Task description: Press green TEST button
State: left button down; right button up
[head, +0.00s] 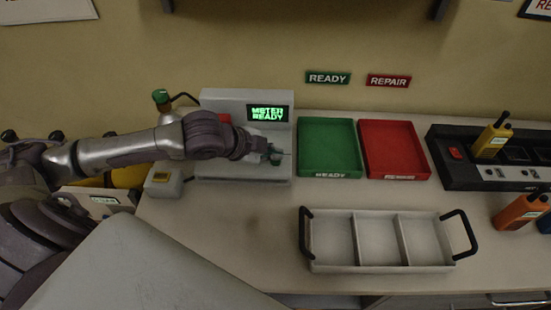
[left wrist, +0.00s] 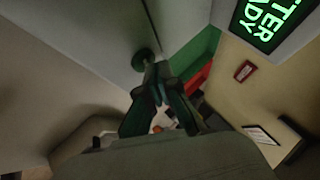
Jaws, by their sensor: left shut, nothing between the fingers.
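The grey meter unit (head: 207,99) stands against the wall, its screen (head: 267,113) showing METER READY in green. My left gripper (head: 272,151) reaches in from the left over the unit's front base, shut and empty, with its fingers partly hiding that area. A round green button (left wrist: 143,58) shows in the left wrist view just ahead of my left fingertips (left wrist: 155,75). In the head view a small bit of green (head: 276,159) shows at the fingertips. I cannot tell whether they touch the button. My right gripper is not in view.
A green READY tray (head: 329,175) and a red REPAIR tray (head: 406,177) lie right of the unit. A three-part white tray (head: 380,269) stands in front. A black charger (head: 455,178) with a yellow radio (head: 491,139) is at right, near an orange radio (head: 519,212).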

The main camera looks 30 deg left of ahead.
aim_at(274, 161)
pick_arm(q)
jog(key=shift+f, duration=0.4)
dwell(0.5)
jog(key=shift+r+p, duration=0.85)
jog(key=shift+p, duration=0.3)
notch_tip(274, 161, up, 5)
jog(key=p, duration=0.5)
jog(key=shift+p, duration=0.35)
